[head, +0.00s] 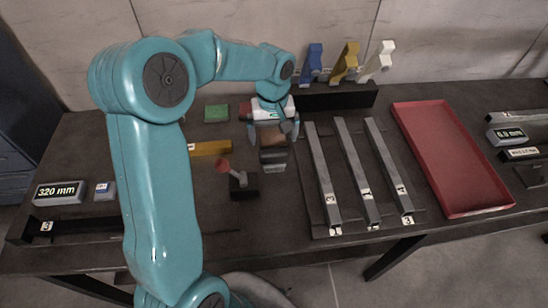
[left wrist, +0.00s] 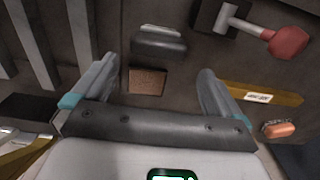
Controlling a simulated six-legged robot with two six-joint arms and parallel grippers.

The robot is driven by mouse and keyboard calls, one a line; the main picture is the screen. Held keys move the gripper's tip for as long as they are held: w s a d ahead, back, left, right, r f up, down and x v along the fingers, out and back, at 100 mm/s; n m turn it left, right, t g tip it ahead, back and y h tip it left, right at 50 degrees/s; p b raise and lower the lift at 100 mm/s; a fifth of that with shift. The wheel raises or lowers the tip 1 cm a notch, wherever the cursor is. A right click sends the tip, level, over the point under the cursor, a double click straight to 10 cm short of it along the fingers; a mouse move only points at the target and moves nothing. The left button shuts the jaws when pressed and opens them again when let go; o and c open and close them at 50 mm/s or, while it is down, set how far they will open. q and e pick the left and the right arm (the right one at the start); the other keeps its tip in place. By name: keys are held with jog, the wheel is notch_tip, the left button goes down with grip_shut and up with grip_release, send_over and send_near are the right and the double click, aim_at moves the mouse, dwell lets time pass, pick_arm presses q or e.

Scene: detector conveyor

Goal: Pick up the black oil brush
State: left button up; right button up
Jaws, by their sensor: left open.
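A dark block with a light grey strip (head: 273,158), which looks like the black oil brush, lies on the dark table in the middle of the head view. In the left wrist view it is the black block (left wrist: 158,45) just beyond the fingertips. A brown square piece (left wrist: 148,81) lies beside it, between the fingers in that picture; I cannot tell if it belongs to the brush. My left gripper (head: 273,137) is open above them, with its fingers (left wrist: 158,76) spread either side and nothing held. My right gripper is not in view.
A black base with a red-knobbed grey lever (head: 240,179) stands close on the left, beside a yellow bar (head: 210,148). Several grey rails (head: 323,180) lie to the right, then a red tray (head: 455,160). Blue, yellow and white clamps (head: 347,64) stand at the back.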

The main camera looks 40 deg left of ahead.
aim_at(274, 151)
pick_arm(q)
jog(key=shift+s+d+f, duration=0.1)
jog(key=shift+d+f, duration=0.05)
jog(key=shift+f, duration=0.4)
jog(key=shift+s+d+f, duration=0.1)
jog(key=shift+f, duration=0.4)
jog(key=shift+w+a+f+p, duration=0.1)
jog(key=shift+f+p, duration=0.45)
jog(key=shift+f, duration=2.35)
jog(key=c, duration=0.7)
